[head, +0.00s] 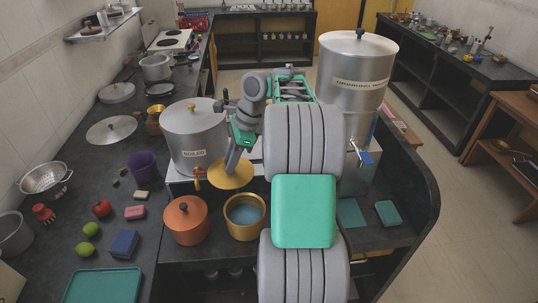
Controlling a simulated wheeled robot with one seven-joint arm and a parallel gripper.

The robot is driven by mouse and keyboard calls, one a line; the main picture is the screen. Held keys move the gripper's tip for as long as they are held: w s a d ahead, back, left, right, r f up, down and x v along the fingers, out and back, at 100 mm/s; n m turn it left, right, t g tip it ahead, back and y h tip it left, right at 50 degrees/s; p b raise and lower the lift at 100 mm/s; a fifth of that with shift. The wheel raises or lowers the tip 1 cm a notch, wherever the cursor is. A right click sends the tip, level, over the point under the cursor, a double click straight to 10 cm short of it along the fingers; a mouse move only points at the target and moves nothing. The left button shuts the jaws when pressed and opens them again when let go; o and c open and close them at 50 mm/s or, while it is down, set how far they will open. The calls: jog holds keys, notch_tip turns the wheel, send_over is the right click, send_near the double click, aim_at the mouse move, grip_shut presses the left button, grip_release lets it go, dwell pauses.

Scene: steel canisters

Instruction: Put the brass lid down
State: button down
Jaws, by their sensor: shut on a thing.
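The brass lid (231,177) is a flat round golden disc, held tilted toward the view, in front of the large steel canister labelled BOILED (195,138). My gripper (234,160) is shut on the lid from above; its fingertips partly hide the lid's upper middle. An open brass pot (262,222) stands just below the lid in the picture, with bluish contents visible. I cannot tell whether the lid touches anything beneath it.
A copper pot with a lid (186,220) stands left of the brass pot. A tall steel canister with a tap (352,75) stands right of my arm. The left counter holds a purple cup (142,166), sponges, fruit and a green tray (103,286). Dark counter shows between these items.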

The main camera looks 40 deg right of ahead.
jog(key=s+d+r+m+t+h, duration=0.15)
jog(key=d+m+h, duration=0.25)
jog(key=d+m, duration=1)
jog(key=shift+n+t, duration=0.45)
jog(key=shift+n, duration=0.45)
jog(key=w+d+f+p, duration=0.1)
jog(key=w+d+f, duration=0.2)
jog(key=w+d+f+p, duration=0.1)
jog(key=w+d+f, duration=0.2)
jog(key=w, duration=0.1)
jog(key=w+d+f+p, duration=0.1)
jog(key=w+d+f, duration=0.2)
jog(key=w, duration=0.1)
jog(key=shift+f, duration=0.3)
jog(key=shift+w+d+f, duration=0.1)
jog(key=shift+w+f, duration=0.15)
jog(key=shift+f, duration=0.05)
jog(key=shift+f+p, duration=0.75)
jog(key=shift+f, duration=0.95)
jog(key=c, duration=1.2)
grip_release()
jog(key=shift+c, duration=0.2)
